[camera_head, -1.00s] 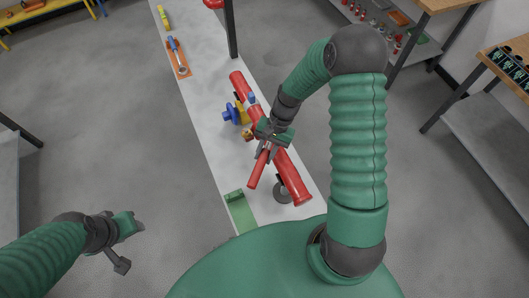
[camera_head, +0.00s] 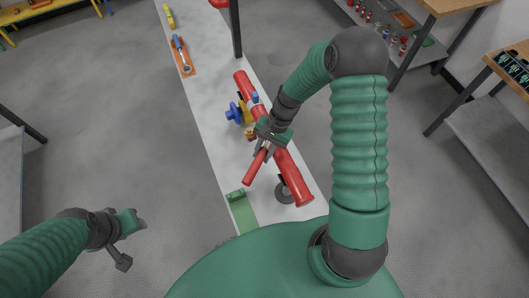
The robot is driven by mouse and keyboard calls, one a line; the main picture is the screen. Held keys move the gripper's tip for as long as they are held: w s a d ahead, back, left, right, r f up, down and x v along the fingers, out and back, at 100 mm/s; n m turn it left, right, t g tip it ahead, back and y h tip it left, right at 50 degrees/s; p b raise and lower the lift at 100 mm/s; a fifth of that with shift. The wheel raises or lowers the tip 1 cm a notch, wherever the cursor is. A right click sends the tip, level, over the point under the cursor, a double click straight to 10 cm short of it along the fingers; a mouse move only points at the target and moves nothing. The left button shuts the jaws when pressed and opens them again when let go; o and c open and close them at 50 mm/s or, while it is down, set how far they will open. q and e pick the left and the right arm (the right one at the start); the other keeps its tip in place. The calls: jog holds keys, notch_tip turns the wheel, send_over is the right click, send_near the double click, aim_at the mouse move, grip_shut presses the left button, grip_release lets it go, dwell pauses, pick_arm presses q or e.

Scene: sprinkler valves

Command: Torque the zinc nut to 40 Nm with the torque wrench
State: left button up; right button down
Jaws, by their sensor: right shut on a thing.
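My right gripper (camera_head: 267,139) is shut on a red-handled tool (camera_head: 255,167), seemingly the torque wrench, over the red pipe (camera_head: 290,172). The handle slants down and left from the jaws, beside the pipe's near part. The tool's head and the zinc nut are hidden or too small to make out at the gripper. A yellow valve body (camera_head: 247,115) with a blue handwheel (camera_head: 233,113) sits on the pipe's left side, just behind the gripper. My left gripper (camera_head: 128,224) is off the bench at lower left, away from everything; its jaw opening is unclear.
The long pale bench (camera_head: 207,107) runs away from me. An orange mat (camera_head: 182,57) with a blue-handled tool (camera_head: 178,44) and a yellow item (camera_head: 168,15) lie farther back. A green tray (camera_head: 240,207) is at the near end. A dark post (camera_head: 236,30) rises at the bench's right side.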

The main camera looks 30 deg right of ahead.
jog(key=shift+w+a+m, duration=0.25)
jog(key=shift+w+m, duration=0.05)
jog(key=shift+w, duration=0.2)
jog(key=shift+w+a, duration=0.15)
jog(key=shift+w, duration=0.15)
jog(key=shift+w+a+m+t, duration=0.2)
jog(key=shift+w+m+t, duration=0.1)
jog(key=shift+m, duration=0.1)
jog(key=shift+w+a+m, duration=0.2)
jog(key=shift+w+m, duration=0.1)
jog(key=shift+w, duration=0.15)
jog(key=shift+w+a+f+m+t, duration=0.1)
jog(key=shift+w+a+m+t, duration=0.15)
jog(key=shift+w, duration=0.25)
jog(key=shift+w+a+f+m+t, duration=0.1)
jog(key=shift+w+m, duration=0.25)
jog(key=shift+w, duration=0.1)
jog(key=shift+w+a, duration=0.1)
jog(key=shift+w, duration=0.05)
jog(key=shift+s, duration=0.3)
jog(key=shift+s+d+n, duration=0.25)
jog(key=shift+s+n, duration=0.05)
jog(key=shift+s, duration=0.15)
dwell(0.5)
